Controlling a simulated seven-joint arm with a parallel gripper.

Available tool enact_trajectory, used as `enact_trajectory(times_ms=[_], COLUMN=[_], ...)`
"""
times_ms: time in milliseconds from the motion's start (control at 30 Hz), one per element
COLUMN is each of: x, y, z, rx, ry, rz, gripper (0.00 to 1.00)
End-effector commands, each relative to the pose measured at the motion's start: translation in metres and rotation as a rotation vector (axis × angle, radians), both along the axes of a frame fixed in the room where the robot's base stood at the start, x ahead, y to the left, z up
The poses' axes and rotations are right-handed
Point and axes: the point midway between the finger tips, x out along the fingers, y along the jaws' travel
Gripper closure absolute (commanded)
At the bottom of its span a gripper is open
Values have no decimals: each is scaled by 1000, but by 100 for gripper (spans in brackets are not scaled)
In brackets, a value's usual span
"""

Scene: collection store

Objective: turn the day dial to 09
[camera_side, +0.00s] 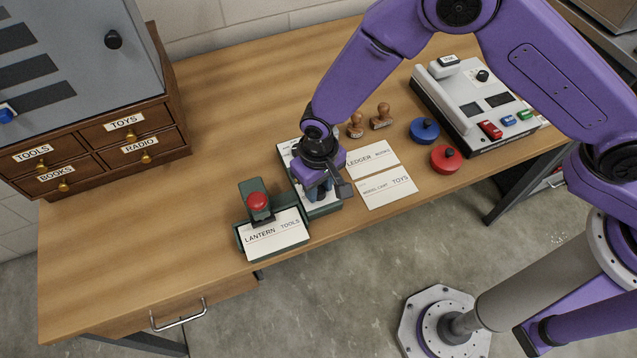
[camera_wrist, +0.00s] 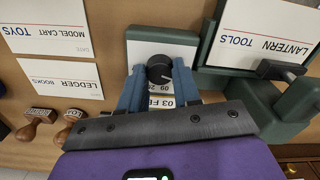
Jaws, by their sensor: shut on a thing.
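The black day dial (camera_wrist: 158,68) is a round knob on the pale top plate of the green date device. In the wrist view my gripper's two blue fingers (camera_wrist: 158,82) stand on either side of it, shut on it. Beside the fingers a white date window (camera_wrist: 162,100) shows partly; "03" and the start of a month can be made out, with smaller figures partly hidden. In the side view my gripper (camera_side: 319,192) points down at the green device (camera_side: 326,207) and hides the dial.
The stamping unit with a red button (camera_side: 258,201) holds a LANTERN TOOLS card (camera_side: 275,235) just left of my gripper. LEDGER (camera_side: 371,160) and MODEL CART (camera_side: 388,187) cards lie to the right. Wooden stamps (camera_side: 381,117) and ink pads (camera_side: 446,158) stand beyond.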

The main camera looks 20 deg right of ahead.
Motion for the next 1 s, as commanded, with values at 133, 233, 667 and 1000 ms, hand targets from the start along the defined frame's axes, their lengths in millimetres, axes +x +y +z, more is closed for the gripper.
enact_trajectory(times_ms=[133,233,667,1000], x=[0,0,0,-1], y=[0,0,0,0], z=[0,0,0,1], rx=[0,0,-1,-1], ry=[1,1,1,1], rz=[-111,-201,-607,-865], gripper=[98,98,98,98])
